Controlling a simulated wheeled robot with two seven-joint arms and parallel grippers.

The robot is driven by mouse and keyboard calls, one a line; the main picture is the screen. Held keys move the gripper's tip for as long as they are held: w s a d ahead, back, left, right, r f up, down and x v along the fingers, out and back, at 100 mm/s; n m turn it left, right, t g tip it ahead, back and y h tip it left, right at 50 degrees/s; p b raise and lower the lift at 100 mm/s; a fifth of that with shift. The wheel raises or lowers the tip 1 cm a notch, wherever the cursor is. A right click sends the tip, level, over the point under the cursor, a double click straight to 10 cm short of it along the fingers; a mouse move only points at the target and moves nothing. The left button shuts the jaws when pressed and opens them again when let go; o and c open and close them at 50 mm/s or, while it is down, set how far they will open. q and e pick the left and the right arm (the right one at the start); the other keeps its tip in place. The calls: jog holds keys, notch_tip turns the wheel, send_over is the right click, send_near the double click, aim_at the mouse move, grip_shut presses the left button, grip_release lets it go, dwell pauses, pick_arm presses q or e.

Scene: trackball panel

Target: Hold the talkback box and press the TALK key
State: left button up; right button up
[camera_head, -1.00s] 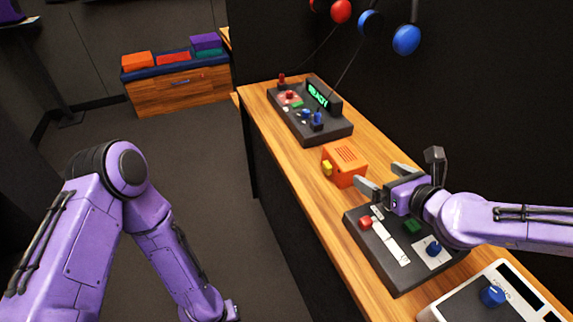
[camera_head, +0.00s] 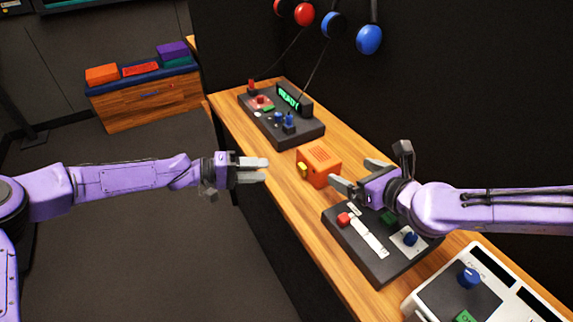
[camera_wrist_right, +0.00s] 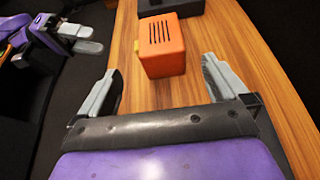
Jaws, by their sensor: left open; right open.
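The orange talkback box (camera_head: 320,164) stands on the wooden counter, with slots on its top. The yellow TALK key (camera_head: 302,170) sticks out of its left side. In the right wrist view the box (camera_wrist_right: 162,50) lies ahead of the right fingers, apart from them. My right gripper (camera_head: 352,175) is open and empty, just to the right of the box. My left gripper (camera_head: 266,170) is open and empty, to the left of the box and key, out past the counter's edge. It also shows in the right wrist view (camera_wrist_right: 98,38) at upper left.
A dark panel with a READY display (camera_head: 289,96) stands behind the box. A panel with red, green and blue controls (camera_head: 365,262) lies under my right arm. A white-edged console (camera_head: 480,290) is at the front right. Headphones (camera_head: 369,40) hang on the wall.

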aim_at(325, 160)
jog(key=x, duration=1)
jog(key=shift+w+a+f, duration=0.1)
jog(key=shift+w+a, duration=0.1)
jog(key=c, duration=0.9)
pick_arm(q)
grip_shut()
pick_arm(e)
jog(key=shift+o, duration=0.2)
dwell(0.4)
